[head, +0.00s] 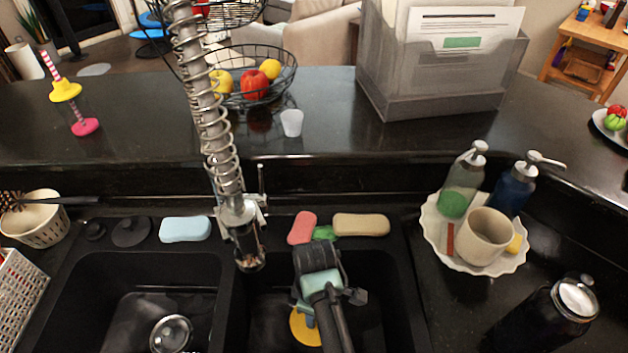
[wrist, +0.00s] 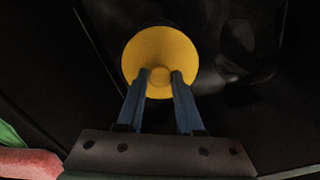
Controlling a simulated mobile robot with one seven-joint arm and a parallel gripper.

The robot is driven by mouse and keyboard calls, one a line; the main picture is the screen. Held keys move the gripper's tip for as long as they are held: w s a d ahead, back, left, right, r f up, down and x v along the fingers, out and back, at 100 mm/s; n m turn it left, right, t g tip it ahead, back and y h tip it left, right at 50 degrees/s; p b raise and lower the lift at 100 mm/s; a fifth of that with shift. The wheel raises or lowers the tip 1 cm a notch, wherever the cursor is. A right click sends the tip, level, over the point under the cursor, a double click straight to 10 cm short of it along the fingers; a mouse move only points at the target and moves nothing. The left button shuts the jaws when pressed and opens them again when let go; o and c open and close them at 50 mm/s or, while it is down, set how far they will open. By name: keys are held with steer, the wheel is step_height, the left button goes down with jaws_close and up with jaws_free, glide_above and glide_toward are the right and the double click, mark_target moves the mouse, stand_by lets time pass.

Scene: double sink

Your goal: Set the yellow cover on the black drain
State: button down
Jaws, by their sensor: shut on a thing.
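The yellow cover (head: 303,328) is a round disc low in the right sink basin, partly hidden by my arm in the head view. In the wrist view the yellow cover (wrist: 160,47) shows nearly whole, with a small knob in its middle. My gripper (wrist: 160,77) has its two blue fingers shut on that knob. My gripper also shows in the head view (head: 309,319), largely covered by my wrist. I cannot make out the black drain clearly. A faint dark, shiny patch (wrist: 240,40) lies right of the cover; I cannot tell what it is.
The left basin (head: 130,315) holds a shiny metal drain (head: 171,333). A spring faucet (head: 240,215) stands at the divider. Pink (head: 302,228) and beige (head: 361,225) sponges lie on the back rim. A scalloped tray (head: 440,243) with bottles and a mug stands right.

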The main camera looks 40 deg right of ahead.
steer(key=shift+f, duration=0.2)
step_height(320, 180, down, 7)
steer(key=b, duration=0.8)
steer(key=shift+f, duration=0.1)
steer(key=shift+w+f+b, duration=0.1)
steer(key=shift+f+b, duration=0.55)
steer(key=shift+f, duration=0.55)
steer(key=shift+f, duration=0.3)
steer(key=shift+d+f, duration=0.1)
steer(key=shift+f, duration=0.2)
steer(key=shift+c, duration=2.3)
jaws_free()
